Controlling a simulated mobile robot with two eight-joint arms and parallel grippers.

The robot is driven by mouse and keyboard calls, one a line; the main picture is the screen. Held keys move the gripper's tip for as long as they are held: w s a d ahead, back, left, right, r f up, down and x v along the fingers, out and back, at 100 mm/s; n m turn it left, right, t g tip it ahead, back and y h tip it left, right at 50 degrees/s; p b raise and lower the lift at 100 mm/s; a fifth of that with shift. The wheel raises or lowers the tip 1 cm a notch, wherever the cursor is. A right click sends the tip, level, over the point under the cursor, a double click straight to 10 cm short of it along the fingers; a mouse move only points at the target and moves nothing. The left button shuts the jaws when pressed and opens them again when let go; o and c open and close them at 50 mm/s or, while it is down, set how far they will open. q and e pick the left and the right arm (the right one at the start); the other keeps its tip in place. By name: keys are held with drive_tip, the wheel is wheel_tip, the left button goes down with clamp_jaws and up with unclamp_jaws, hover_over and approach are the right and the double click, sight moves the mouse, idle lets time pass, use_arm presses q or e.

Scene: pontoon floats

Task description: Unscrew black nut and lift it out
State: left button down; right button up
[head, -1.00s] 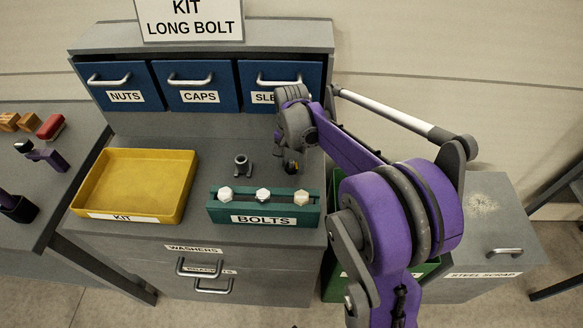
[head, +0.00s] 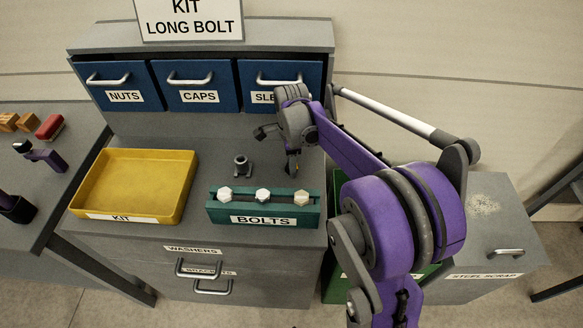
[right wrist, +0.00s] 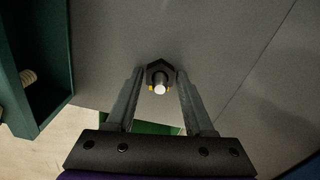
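My right gripper (right wrist: 160,78) is open, with one finger on each side of the nut and narrow gaps between. In the head view my right gripper (head: 277,148) is over the right part of the bench, behind the bolts rack; its fingers are spread. The nut cannot be made out there. My left gripper is not in view.
The green bolts rack (head: 262,221) with several white-headed bolts stands in front of the gripper. A grey flanged part (head: 242,166) stands to its left, and an empty yellow kit tray (head: 133,153) further left. Blue drawers (head: 204,98) close off the back.

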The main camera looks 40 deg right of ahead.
clamp_jaws()
drive_tip(key=n, duration=0.8)
drive_tip(key=shift+n, duration=0.3)
drive_tip(key=n, duration=0.3)
drive_tip(key=shift+n, duration=0.3)
drive_tip(key=shift+n, duration=1)
drive_tip(key=n, duration=0.4)
drive_tip(key=shift+n, duration=0.3)
drive_tip(key=n, duration=0.4)
drive_tip(key=shift+n, duration=0.6)
